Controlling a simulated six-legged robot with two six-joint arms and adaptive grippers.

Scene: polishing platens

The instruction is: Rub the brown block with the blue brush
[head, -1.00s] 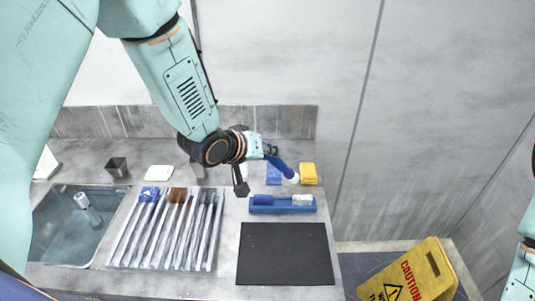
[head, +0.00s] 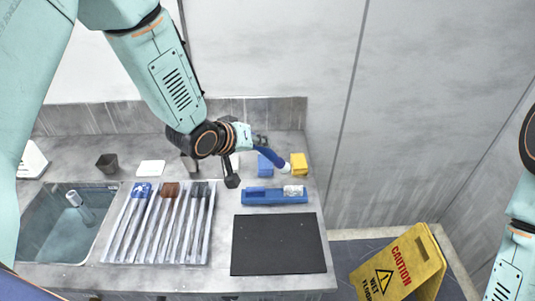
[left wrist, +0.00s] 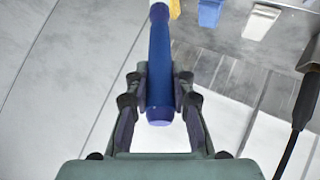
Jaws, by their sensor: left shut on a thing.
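My left gripper (head: 260,144) is shut on the blue brush (head: 270,155). The brush has a dark blue handle and a pale tip that points down and right, in front of the wall side of the counter. In the left wrist view the brush (left wrist: 160,65) stands between the two fingers, its pale end at the top edge. The brown block (head: 171,190) lies at the back end of a ribbed rack (head: 158,230), between a blue block (head: 141,190) and a dark grey one (head: 199,189). The brush is apart from it, to its right. My right arm shows at the right edge; its gripper is out of view.
A blue tray (head: 255,199) stands below the brush, with a black mat (head: 278,245) in front. Blue and yellow sponges (head: 299,163) stand behind. A sink (head: 48,245) is at the left. A yellow caution sign (head: 405,265) stands right of the counter.

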